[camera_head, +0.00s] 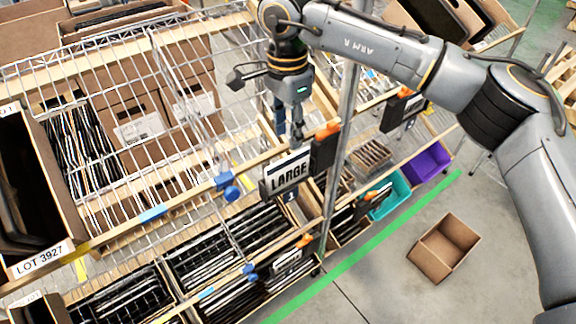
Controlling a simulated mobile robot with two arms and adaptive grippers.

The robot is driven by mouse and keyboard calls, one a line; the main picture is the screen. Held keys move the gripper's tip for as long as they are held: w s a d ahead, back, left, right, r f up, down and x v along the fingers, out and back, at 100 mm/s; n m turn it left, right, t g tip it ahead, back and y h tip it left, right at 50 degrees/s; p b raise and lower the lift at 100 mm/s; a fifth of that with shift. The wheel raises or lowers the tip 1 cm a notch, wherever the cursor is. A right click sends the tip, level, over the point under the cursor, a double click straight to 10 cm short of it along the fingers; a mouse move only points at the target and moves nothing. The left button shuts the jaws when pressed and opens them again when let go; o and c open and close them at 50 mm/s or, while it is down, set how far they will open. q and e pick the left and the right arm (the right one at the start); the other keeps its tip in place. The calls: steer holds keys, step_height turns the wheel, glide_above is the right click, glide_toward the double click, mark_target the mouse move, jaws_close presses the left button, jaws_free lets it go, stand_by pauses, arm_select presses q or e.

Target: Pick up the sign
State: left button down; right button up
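The sign (288,174) is a white plate reading "LARGE" in a dark frame. It is at the front edge of the wire shelf, left of the upright post. My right gripper (297,140) comes down from above, with its fingertips at the sign's top edge. I see the fingers nearly edge-on, so I cannot tell whether they are open or closed on the sign. My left gripper is not in view.
A dark holder with orange clips (323,148) is just right of the sign, beside the metal post (343,150). Cartons with files (82,150) stand on the wire shelf. An empty brown box (444,248) sits on open floor at right, past a green line.

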mark_target(288, 157)
step_height(288, 157, down, 3)
steer(key=shift+p, duration=0.6)
steer(key=f, duration=0.1)
steer(key=f+p, duration=0.2)
steer(key=shift+s+f, duration=0.25)
steer(key=shift+s, duration=0.05)
steer(key=shift+d+f+p, duration=0.1)
steer(key=shift+f+p, duration=0.2)
steer(key=shift+f, duration=0.25)
jaws_close()
